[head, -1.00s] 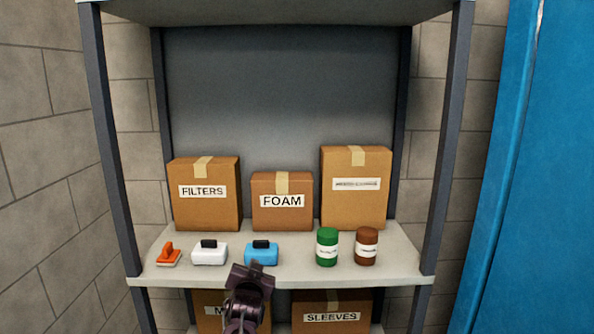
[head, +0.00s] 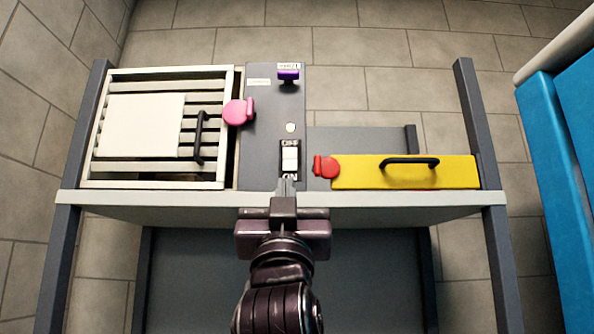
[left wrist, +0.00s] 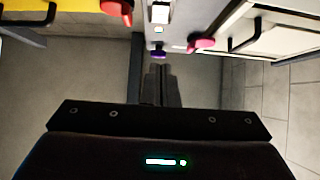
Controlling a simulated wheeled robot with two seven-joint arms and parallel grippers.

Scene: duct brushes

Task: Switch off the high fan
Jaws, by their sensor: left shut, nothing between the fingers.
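A grey upright panel (head: 262,130) stands on the top of the rack. A pale round lamp (head: 291,127) sits above the switch. The switch also shows at the top of the left wrist view (left wrist: 160,13). My left gripper (head: 285,186) is shut and empty, fingers pointing up just below the switch in the picture; I cannot tell whether they touch the panel. Its fingers also show in the left wrist view (left wrist: 161,78). My right gripper is not in view.
Left of the panel is a cream slatted unit (head: 158,75) with a black handle and a pink knob (head: 238,111). Right are a red knob (head: 327,167) and a yellow panel (head: 350,174) with a black handle. A purple knob (head: 288,75) is above. Blue lockers (head: 550,130) stand right.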

